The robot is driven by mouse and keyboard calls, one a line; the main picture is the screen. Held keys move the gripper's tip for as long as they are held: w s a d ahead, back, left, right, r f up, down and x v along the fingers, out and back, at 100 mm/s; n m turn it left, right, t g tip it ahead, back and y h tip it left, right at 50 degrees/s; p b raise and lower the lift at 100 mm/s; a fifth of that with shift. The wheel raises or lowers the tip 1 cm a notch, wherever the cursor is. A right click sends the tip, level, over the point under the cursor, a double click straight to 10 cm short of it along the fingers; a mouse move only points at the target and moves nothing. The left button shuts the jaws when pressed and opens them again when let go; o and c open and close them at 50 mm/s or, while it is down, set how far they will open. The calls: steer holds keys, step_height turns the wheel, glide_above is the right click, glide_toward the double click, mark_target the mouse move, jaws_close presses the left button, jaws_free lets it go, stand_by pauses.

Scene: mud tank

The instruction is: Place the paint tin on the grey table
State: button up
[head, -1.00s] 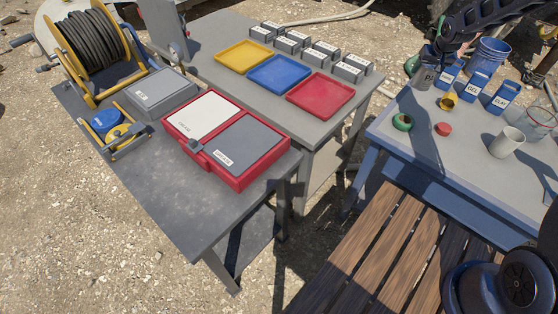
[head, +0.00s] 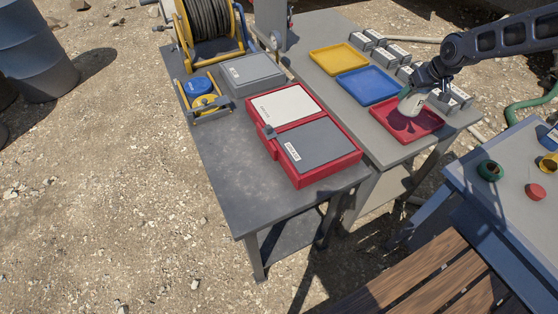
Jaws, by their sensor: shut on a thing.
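My gripper (head: 418,87) is shut on the paint tin (head: 412,103), a small pale grey cylinder, and points downward. In the picture the tin is over the red tray (head: 432,127) on the grey table with the trays (head: 364,130). I cannot tell whether the tin touches the tray or hangs above it. A second, darker grey table (head: 240,190) stands to its left, with a bare front part. The gripper's fingers are small and partly hidden by the wrist.
The darker table carries a red case with white and grey lids (head: 318,150), a grey box (head: 252,73), a hose reel (head: 210,25) and a small blue-yellow reel (head: 203,95). Yellow (head: 338,58) and blue (head: 367,85) trays and several small labelled boxes are near my gripper.

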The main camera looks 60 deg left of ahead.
steer(key=s+a+r+n+g, duration=0.1)
steer(key=s+a+n, duration=0.3)
steer(key=s, duration=1)
step_height(320, 180, up, 4)
steer(key=n+g+h, duration=0.1)
steer(key=n+g, duration=0.2)
steer(key=n, duration=0.5)
glide_above(252, 191)
step_height(252, 191, down, 20)
steer(key=shift+r, duration=0.25)
steer(key=shift+f, duration=0.1)
steer(key=o, duration=1.4)
steer(key=v, duration=1.2)
steer(key=shift+w, duration=0.15)
